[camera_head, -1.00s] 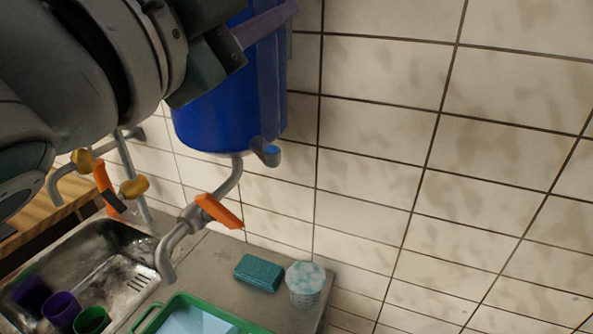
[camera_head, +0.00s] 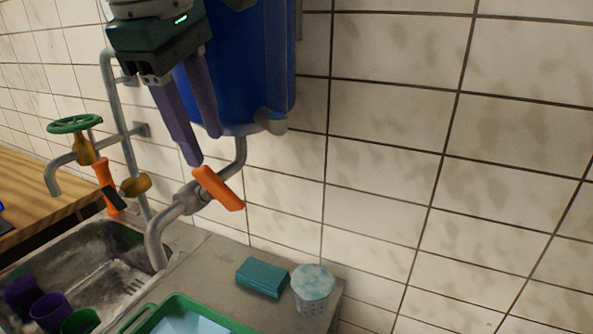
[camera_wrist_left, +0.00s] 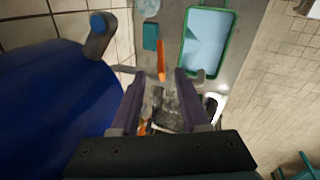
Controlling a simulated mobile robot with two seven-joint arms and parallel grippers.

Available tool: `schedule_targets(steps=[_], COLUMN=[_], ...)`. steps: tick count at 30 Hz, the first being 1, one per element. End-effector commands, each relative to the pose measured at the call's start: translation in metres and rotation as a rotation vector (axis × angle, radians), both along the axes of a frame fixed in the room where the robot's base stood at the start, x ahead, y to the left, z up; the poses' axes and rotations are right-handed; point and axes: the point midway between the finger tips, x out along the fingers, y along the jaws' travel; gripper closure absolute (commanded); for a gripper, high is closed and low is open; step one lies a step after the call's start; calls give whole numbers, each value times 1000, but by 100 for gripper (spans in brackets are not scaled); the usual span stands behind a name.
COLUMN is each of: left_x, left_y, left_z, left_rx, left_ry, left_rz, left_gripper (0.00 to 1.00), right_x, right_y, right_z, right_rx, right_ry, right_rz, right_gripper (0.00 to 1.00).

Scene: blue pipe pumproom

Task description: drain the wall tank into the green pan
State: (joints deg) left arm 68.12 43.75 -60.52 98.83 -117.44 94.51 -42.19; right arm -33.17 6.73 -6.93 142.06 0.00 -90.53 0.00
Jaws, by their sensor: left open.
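The blue wall tank (camera_head: 248,75) hangs on the tiled wall and fills the left of the left wrist view (camera_wrist_left: 50,115). A grey outlet pipe (camera_head: 236,165) bends down from it to a spout (camera_head: 157,245). An orange lever handle (camera_head: 220,190) sits on this pipe and also shows in the left wrist view (camera_wrist_left: 161,60). The green pan (camera_head: 148,318) with a light blue inside stands on the counter below, cut off by the frame's bottom edge. My left gripper (camera_head: 204,150) is open, its purple fingers pointing down just above the lever, apparently empty. My right gripper is out of view.
A teal sponge block (camera_head: 262,277) and a pale cup (camera_head: 312,290) stand on the counter near the wall. The sink (camera_head: 100,255) holds purple and green cups. A tap with a green wheel (camera_head: 75,124) stands at left. The right wall is clear.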

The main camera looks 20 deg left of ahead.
Motion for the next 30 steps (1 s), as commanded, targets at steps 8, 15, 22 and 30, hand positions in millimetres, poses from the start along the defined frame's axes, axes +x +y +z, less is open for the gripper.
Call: schedule_targets(steps=[8, 15, 22, 30], left_x=[12, 24, 27, 27], left_y=[-1, -2, -1, -2], left_z=[-44, -80, -90, -89], left_rx=[-3, -6, -6, -6], left_ry=[8, 5, 1, 1], left_rz=[-1, -1, -3, -3], left_gripper=[55, 55, 55, 66], right_x=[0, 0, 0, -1], right_y=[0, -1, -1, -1], right_z=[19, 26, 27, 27], right_rx=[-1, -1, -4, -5], right_ry=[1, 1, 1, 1], right_rz=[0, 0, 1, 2], right_gripper=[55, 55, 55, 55])
